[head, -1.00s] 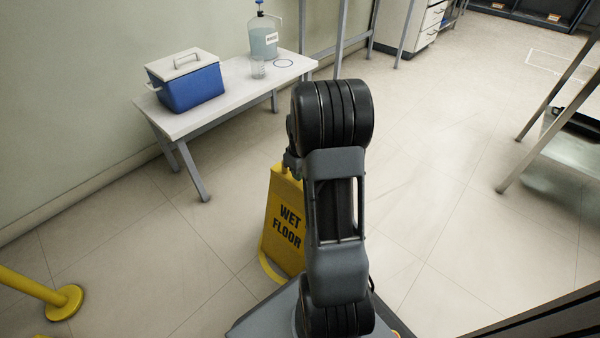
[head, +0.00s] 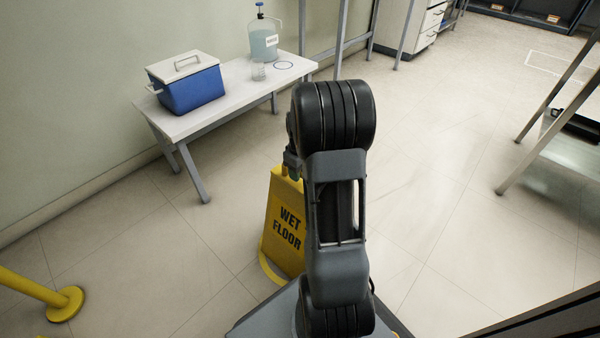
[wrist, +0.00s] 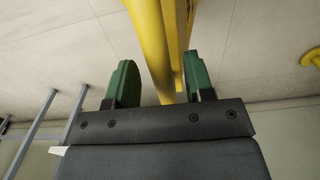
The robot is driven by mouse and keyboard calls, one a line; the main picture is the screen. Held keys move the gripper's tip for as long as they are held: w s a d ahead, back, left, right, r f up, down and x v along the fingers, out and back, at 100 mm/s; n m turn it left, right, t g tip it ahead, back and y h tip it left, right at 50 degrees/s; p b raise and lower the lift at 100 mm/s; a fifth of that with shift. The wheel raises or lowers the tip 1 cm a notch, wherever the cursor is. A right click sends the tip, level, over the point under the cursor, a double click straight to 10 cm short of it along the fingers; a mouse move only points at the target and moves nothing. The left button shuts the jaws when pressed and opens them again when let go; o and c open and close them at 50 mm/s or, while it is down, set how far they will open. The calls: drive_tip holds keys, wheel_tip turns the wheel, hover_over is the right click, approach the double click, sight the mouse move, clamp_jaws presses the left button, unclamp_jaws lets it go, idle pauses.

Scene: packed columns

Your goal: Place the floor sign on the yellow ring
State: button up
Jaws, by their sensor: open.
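The yellow floor sign (head: 284,228), lettered "WET FLOOR", stands upright on the floor, partly hidden behind my arm. My gripper (wrist: 162,78) is open, with its green fingers either side of the sign's yellow upper part (wrist: 150,40) in the wrist view. A gap shows by the left finger; I cannot tell whether the right finger touches the sign. In the head view my gripper is mostly hidden by my arm, near the sign's top. A yellow curved band (head: 268,270) shows at the sign's foot; I cannot tell whether it is the yellow ring or part of the sign.
A yellow post with a round base (head: 66,303) stands at lower left. A metal-legged table (head: 550,150) is at right. Floor between is clear.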

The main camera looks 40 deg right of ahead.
wheel_tip(320, 180, up, 10)
drive_tip(key=p, duration=0.3)
drive_tip(key=s+a+r+t, duration=0.1)
drive_tip(key=s+a+r, duration=0.1)
drive_tip(key=s+a, duration=0.2)
drive_tip(key=s+a+r+m+t, duration=0.1)
drive_tip(key=s+a, duration=0.3)
drive_tip(key=a, duration=0.5)
drive_tip(key=s+a+r+m, duration=0.1)
drive_tip(key=s+a+r, duration=0.1)
drive_tip(key=s+a, duration=0.2)
drive_tip(key=a, duration=0.3)
drive_tip(key=shift+a+r+t, duration=0.3)
drive_tip(key=shift+a+t, duration=0.05)
drive_tip(key=shift+t, duration=0.05)
drive_tip(key=shift+p, duration=0.3)
drive_tip(key=w+p+v, duration=0.2)
drive_tip(key=p+v, duration=0.8)
drive_tip(key=w+r+p+v, duration=0.1)
drive_tip(key=w+p+v, duration=0.2)
drive_tip(key=p+v, duration=0.8)
drive_tip(key=w+r+p+v, duration=0.1)
drive_tip(key=w+p+v, duration=0.1)
drive_tip(key=p+v, duration=0.8)
drive_tip(key=shift+w+a+r+t, duration=0.2)
drive_tip(key=shift+r+t, duration=0.2)
drive_tip(key=shift+r, duration=0.2)
